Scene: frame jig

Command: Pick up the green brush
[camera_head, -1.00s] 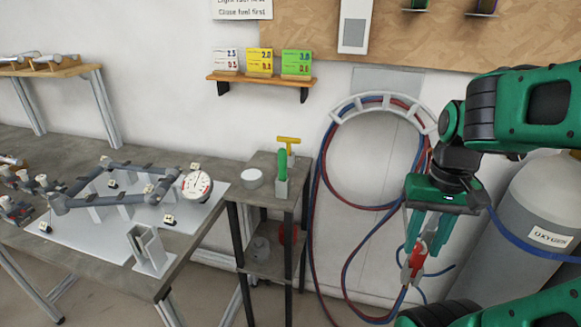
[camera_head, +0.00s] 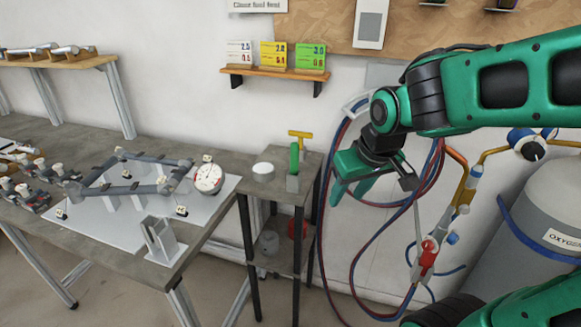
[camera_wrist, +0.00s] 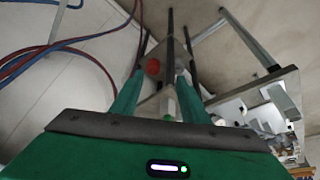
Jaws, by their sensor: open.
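The green brush (camera_head: 294,157) stands upright on the top of the small stand (camera_head: 270,191) in the head view. Its lower end is in a small grey holder (camera_head: 292,184). My gripper (camera_head: 348,194) is open and empty, to the right of the brush and apart from it, its fingers pointing left and down. In the wrist view, my open fingers (camera_wrist: 160,82) show above the palm. A small green piece (camera_wrist: 171,104), likely the brush, shows between them, partly hidden by the palm edge.
A yellow T-shaped handle (camera_head: 299,134) stands close behind the brush. A white round container (camera_head: 263,169) sits left of it. Red and blue hoses (camera_head: 323,215) hang right of the stand. A red-handled torch (camera_head: 428,255) hangs below my arm. A workbench (camera_head: 105,237) stands left.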

